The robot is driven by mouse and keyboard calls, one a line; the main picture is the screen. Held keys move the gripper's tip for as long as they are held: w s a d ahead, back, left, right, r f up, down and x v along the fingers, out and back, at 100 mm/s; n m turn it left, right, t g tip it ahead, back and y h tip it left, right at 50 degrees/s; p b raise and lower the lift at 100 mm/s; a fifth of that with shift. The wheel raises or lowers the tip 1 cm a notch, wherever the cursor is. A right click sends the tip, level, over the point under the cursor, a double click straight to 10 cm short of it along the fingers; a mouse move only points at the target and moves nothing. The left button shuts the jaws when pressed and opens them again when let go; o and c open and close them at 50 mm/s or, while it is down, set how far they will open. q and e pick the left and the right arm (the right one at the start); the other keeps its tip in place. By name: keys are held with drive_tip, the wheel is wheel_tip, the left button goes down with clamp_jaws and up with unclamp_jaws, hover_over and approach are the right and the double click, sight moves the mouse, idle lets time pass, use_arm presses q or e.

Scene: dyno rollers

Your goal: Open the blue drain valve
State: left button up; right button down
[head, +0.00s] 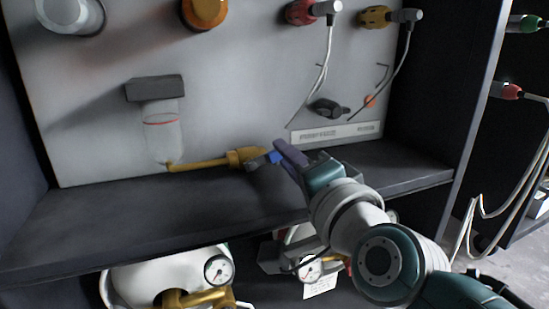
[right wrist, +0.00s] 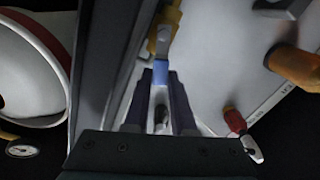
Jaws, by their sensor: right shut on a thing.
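The blue drain valve handle (head: 275,157) sits at the right end of a brass pipe fitting (head: 240,157), low on the grey panel. My right gripper (head: 282,157) is at the handle, its purple fingers closed around it. In the right wrist view the blue handle (right wrist: 161,70) lies between the two finger tips (right wrist: 161,76), in line with the brass body (right wrist: 163,35). The fingers partly hide the handle in the head view. My left gripper is in neither view.
A clear cylinder with a dark cap (head: 160,130) stands left of the valve. The dark shelf (head: 190,205) runs below it, clear in front. Red (head: 301,12) and yellow (head: 375,17) connectors with hanging cables are above. White tanks with gauges (head: 217,269) sit under the shelf.

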drive_tip(key=shift+f+m, duration=0.15)
drive_tip(key=shift+m, duration=0.15)
drive_tip(key=c, duration=0.7)
unclamp_jaws()
drive_tip(key=shift+c, duration=0.2)
